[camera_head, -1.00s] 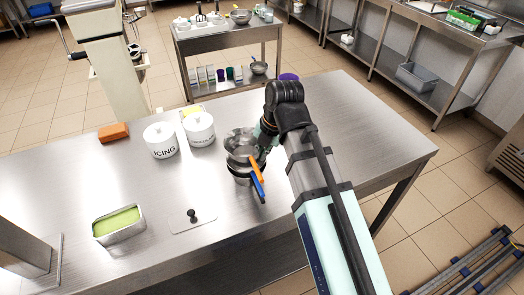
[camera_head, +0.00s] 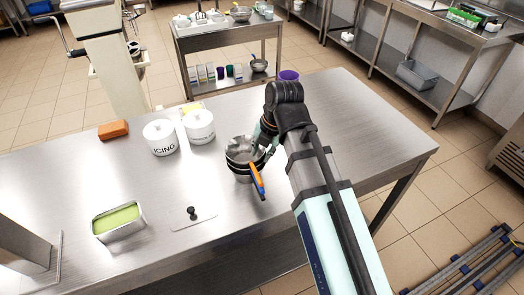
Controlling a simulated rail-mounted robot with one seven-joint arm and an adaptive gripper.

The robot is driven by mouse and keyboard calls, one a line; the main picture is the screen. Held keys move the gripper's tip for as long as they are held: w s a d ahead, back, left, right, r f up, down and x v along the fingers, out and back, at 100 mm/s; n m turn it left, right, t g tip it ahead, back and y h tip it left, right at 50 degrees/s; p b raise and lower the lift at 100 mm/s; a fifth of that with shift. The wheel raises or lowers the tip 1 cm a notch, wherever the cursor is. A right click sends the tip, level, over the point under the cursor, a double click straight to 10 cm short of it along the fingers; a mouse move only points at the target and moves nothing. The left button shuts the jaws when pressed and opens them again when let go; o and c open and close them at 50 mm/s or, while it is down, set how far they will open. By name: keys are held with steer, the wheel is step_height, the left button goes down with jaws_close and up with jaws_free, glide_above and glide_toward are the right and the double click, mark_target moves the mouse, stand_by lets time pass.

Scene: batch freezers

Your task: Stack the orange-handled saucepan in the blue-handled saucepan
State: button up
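The orange-handled saucepan (camera_head: 240,146) is at the top of a stack of steel pans on the metal table. Its orange handle (camera_head: 255,178) points toward the front edge. The blue-handled saucepan (camera_head: 240,177) is beneath it, and only a little of its blue handle (camera_head: 262,191) shows under the orange one. The pans look nested, but I cannot see inside to tell how deep. My gripper (camera_head: 264,143) is at the right side of the upper pan's rim, partly hidden by my arm. I cannot tell whether its fingers hold the rim.
A scraper plate (camera_head: 193,217) lies front left, and a tin of green contents (camera_head: 119,222) is farther left. An orange block (camera_head: 113,130) lies at the back left. The table's right side is clear.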

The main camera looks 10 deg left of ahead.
steer(key=shift+r, duration=0.7)
steer(key=b+v, duration=0.1)
steer(key=v, duration=1)
steer(key=shift+d+r+b, duration=0.15)
steer(key=shift+r+b, duration=0.15)
